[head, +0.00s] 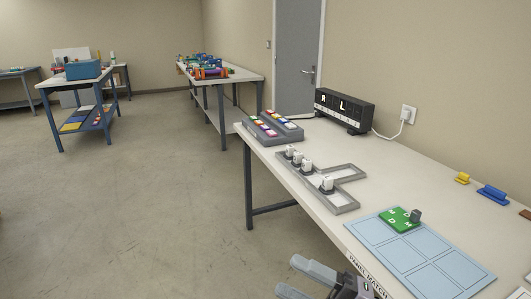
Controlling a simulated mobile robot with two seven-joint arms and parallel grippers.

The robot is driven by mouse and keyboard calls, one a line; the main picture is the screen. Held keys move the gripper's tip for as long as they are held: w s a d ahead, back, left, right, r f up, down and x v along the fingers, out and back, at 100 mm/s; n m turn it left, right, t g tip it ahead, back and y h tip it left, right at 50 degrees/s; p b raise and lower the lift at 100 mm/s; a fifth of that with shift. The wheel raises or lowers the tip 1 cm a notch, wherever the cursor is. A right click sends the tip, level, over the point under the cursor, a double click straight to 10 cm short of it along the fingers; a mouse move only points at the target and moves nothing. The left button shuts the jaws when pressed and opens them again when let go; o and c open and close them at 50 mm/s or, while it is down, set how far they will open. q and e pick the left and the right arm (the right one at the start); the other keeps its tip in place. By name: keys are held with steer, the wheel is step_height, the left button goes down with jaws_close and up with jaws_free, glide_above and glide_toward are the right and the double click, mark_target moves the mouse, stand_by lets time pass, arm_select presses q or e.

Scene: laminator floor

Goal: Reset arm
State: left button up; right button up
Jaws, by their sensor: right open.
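My right gripper (318,278) is at the bottom of the head view, by the front edge of the near table (385,165). Its grey fingers are apart and nothing shows between them. Its tips point left, out over the floor side of the table edge. My left gripper is not in the head view.
The near table holds a blue panelled mat (455,268) with a green piece (396,217), a grey tray (345,199) with white blocks, a sloped rack (269,130) and a black display box (343,110). Open floor (130,200) lies left. Other tables (228,77) stand behind.

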steer(key=d+f+m+t+h, duration=0.9)
steer(key=f+m+h, duration=0.3)
steer(key=m, duration=0.6)
steer(key=s+d+f+m+g+h, duration=0.3)
steer(key=s+f+m, duration=0.1)
steer(key=s+f, duration=0.2)
steer(key=s+d+f+m+g+h+p, duration=0.1)
steer(key=s+d+f+m+g+h, duration=0.1)
steer(key=s+f, duration=0.4)
steer(key=shift+s+d+f+m+g+h, duration=0.4)
steer(key=shift+f+m+g, duration=0.4)
steer(key=shift+f+m, duration=0.15)
steer(key=shift+c, duration=1.1)
steer(key=shift+d+r, duration=0.1)
